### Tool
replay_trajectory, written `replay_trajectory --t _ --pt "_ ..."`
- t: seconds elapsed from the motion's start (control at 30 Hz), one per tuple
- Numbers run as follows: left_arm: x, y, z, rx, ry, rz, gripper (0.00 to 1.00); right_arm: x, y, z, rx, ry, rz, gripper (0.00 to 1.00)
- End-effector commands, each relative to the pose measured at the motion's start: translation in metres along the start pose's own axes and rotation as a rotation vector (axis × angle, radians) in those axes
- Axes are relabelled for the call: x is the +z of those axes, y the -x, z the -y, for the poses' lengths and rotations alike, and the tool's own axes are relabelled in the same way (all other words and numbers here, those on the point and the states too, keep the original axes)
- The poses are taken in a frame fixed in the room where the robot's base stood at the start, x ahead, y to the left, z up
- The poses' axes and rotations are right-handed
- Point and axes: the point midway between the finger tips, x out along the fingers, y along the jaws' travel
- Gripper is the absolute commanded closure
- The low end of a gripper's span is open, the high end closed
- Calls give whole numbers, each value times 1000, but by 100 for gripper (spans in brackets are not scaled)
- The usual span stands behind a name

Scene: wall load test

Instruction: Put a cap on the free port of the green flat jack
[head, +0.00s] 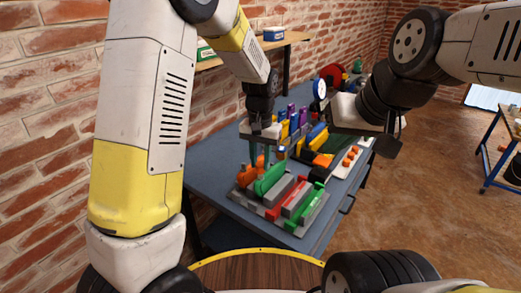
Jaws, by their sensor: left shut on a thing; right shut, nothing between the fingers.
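My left gripper (262,152) points down over the near part of the blue-grey bench, its fingers closed. The small thing between them is too small and hidden to make out. Just below it stand orange pieces (246,174) and a bright green flat piece (270,178), which may be the green flat jack; its ports cannot be made out. A longer green piece (302,208) lies at the front right of the same group. Small orange caps (350,156) sit on a white tray (342,171). My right gripper (352,114) is shut and empty above the bench's right side, its fingertips mostly hidden.
The bench (222,180) is crowded with blue, purple, yellow and red pieces behind the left gripper. Grey and red blocks (294,199) lie at the front. A brick wall runs behind, with a wooden shelf (295,38). A second table (497,140) stands far right. The bench's left side is clear.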

Motion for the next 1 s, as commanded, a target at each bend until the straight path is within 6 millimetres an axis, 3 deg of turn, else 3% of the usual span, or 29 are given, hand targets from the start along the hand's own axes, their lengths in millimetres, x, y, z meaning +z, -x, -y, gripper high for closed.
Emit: replay_trajectory --t 0.83,0.87,0.97,1.0 --pt "0 -17 0 0 0 1 100 0 0 0 0 0 0 100" --pt "0 -17 0 0 0 1 67 0 0 0 0 0 0 100" --pt "0 -17 0 0 0 1 48 0 0 0 0 0 0 100" --pt "0 -17 0 0 0 1 48 0 0 0 0 0 0 100"
